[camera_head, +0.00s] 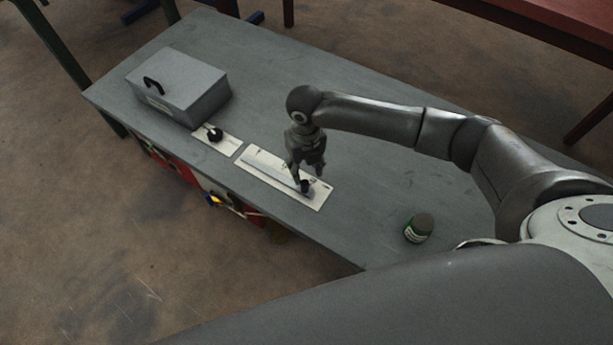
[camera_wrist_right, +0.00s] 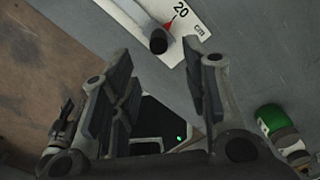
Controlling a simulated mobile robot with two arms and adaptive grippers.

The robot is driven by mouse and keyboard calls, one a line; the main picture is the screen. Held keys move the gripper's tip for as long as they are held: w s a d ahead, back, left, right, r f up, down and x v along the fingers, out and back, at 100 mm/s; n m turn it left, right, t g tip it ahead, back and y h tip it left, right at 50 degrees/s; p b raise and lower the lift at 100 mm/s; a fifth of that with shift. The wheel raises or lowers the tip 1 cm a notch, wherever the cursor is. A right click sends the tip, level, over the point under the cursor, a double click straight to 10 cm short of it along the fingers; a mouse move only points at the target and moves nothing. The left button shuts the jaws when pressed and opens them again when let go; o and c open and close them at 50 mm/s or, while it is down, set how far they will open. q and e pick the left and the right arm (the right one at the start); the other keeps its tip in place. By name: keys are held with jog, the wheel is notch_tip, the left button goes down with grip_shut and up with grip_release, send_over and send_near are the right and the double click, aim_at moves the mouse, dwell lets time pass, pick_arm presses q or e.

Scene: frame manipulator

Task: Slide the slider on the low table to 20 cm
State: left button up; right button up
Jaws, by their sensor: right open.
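The slider scale plate (camera_head: 270,171) is a long white strip lying on the grey low table (camera_head: 350,215). Its dark knob (camera_head: 305,187) is toward the plate's right end. In the right wrist view the round black knob (camera_wrist_right: 158,41) has a red pointer beside the printed 20 cm mark. My right gripper (camera_head: 309,172) points down just over the knob. In the wrist view its two fingers (camera_wrist_right: 157,75) are apart, with the knob showing between and beyond their tips; I see no finger touching it. My left gripper is out of view.
A grey box (camera_head: 180,85) with a black handle stands at the table's left end. A smaller white plate with a black knob (camera_head: 215,134) lies beside it. A green jar (camera_head: 418,227) stands at the right. The table behind the plate is clear.

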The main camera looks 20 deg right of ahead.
aim_at(305, 181)
notch_tip(305, 181, up, 4)
jog(key=shift+f, duration=0.1)
jog(key=shift+a, duration=0.1)
dwell(0.5)
